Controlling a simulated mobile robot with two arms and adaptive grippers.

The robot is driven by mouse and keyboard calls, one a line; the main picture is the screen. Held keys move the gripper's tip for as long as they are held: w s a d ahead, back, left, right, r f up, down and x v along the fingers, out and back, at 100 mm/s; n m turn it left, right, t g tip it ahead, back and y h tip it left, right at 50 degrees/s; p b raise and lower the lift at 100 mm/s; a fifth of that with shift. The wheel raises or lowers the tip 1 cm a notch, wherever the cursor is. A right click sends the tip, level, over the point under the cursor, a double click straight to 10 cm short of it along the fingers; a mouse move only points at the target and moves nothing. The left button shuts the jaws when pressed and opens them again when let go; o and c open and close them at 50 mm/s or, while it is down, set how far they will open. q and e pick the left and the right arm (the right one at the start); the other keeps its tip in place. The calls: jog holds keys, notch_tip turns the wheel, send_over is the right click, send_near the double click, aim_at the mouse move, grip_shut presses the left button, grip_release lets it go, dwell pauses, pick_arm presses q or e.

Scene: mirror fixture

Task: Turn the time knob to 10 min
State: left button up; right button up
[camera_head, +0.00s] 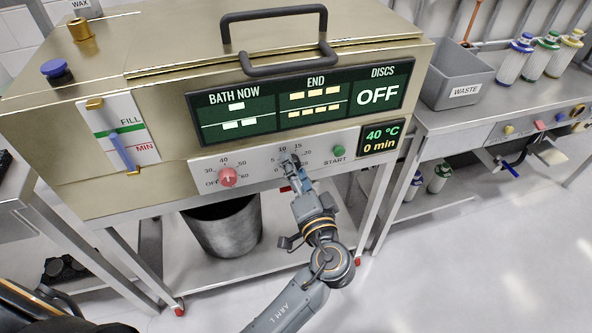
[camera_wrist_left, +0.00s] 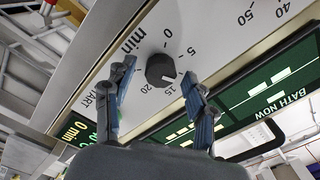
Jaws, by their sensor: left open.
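The dark time knob (camera_wrist_left: 160,70) sits on the white dial panel, ringed by the printed numbers 0, 5, 15 and 20 and "min". A pale mark on it points toward the lower right in the wrist view, roughly the 10 to 15 side; I cannot read it exactly. The 10 is hidden there by a finger. My left gripper (camera_head: 289,160) is open at the dial, its fingers (camera_wrist_left: 160,100) on either side of the knob, apart from it in the picture. In the head view the gripper covers most of the knob. The display (camera_head: 382,137) reads 40 °C, 0 min.
A red temperature knob (camera_head: 228,177) lies left of the dial and a green START button (camera_head: 339,151) right. The black lid handle (camera_head: 280,40) projects above the screen (camera_head: 300,104). A metal bucket (camera_head: 223,226) stands below.

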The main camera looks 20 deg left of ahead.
pick_arm(q)
jog(key=v, duration=0.7)
jog(key=shift+s+d, duration=0.2)
jog(key=s+a+f+g+h, duration=0.2)
jog(key=s+f+g, duration=0.1)
jog(key=f, duration=0.8)
jog(key=s+a+f+g+h, duration=0.3)
jog(key=s+f, duration=0.1)
jog(key=f, duration=0.7)
jog(key=s+a+f+g+h, duration=0.2)
jog(key=s+f+g, duration=0.15)
jog(key=f, duration=0.75)
jog(key=s+a+f+n+g+h, duration=0.3)
jog(key=s+f, duration=0.4)
jog(key=s, duration=0.1)
jog(key=s+a+f+g+p, duration=0.1)
jog(key=s+a+p, duration=0.2)
jog(key=s+p, duration=1.3)
jog(key=shift+s+f, duration=0.4)
jog(key=shift+s, duration=0.8)
pick_arm(e)
jog(key=s+d+f+g, duration=0.1)
jog(key=s+d, duration=0.2)
jog(key=s, duration=1.4)
jog(key=shift+s, duration=0.25)
